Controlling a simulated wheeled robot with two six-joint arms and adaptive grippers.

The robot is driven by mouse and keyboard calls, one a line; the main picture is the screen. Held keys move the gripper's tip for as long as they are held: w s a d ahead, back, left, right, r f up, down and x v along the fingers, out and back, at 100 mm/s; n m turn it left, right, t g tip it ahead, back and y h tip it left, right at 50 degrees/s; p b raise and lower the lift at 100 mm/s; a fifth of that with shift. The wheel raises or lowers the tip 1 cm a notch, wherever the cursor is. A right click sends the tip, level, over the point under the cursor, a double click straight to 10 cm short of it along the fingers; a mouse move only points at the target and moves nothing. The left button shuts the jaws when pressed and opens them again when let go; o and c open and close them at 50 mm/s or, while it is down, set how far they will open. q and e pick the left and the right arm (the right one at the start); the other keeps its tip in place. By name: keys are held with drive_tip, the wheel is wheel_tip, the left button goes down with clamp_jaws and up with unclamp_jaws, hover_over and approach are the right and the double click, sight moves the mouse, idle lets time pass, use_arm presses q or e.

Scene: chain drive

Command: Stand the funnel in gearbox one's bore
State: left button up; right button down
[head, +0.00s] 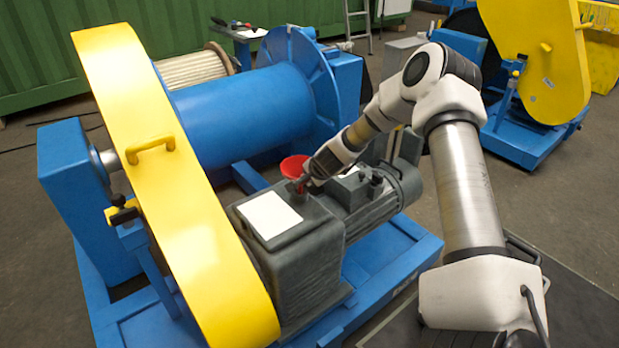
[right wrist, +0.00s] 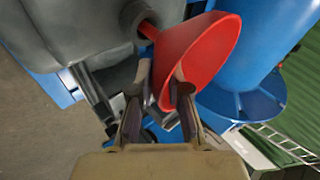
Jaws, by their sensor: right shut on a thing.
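The red funnel (head: 294,166) is above the top of the near grey gearbox (head: 305,255), wide mouth up and roughly upright. My right gripper (head: 304,183) is shut on it from the right side. In the right wrist view the funnel's cone (right wrist: 203,55) is by the fingertips of my right gripper (right wrist: 164,88). Its narrow spout (right wrist: 148,29) meets the round grey boss (right wrist: 130,18) of the gearbox, and the spout's end is hidden there. I cannot tell how deep it sits. My left gripper is not in view.
A yellow chain guard (head: 170,165) with a handle stands left of the gearbox. A blue drum (head: 245,115) lies behind it. The grey motor (head: 375,205) adjoins on the right, on a blue base frame (head: 400,262). A second yellow-guarded machine (head: 540,70) stands at the back right.

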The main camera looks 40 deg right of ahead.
drive_tip(key=shift+f, duration=0.3)
drive_tip(key=c, duration=1.1)
unclamp_jaws()
drive_tip(key=shift+o, duration=0.2)
drive_tip(key=shift+r, duration=0.15)
drive_tip(key=p+v, duration=0.6)
drive_tip(key=v, duration=0.2)
drive_tip(key=shift+p, duration=0.3)
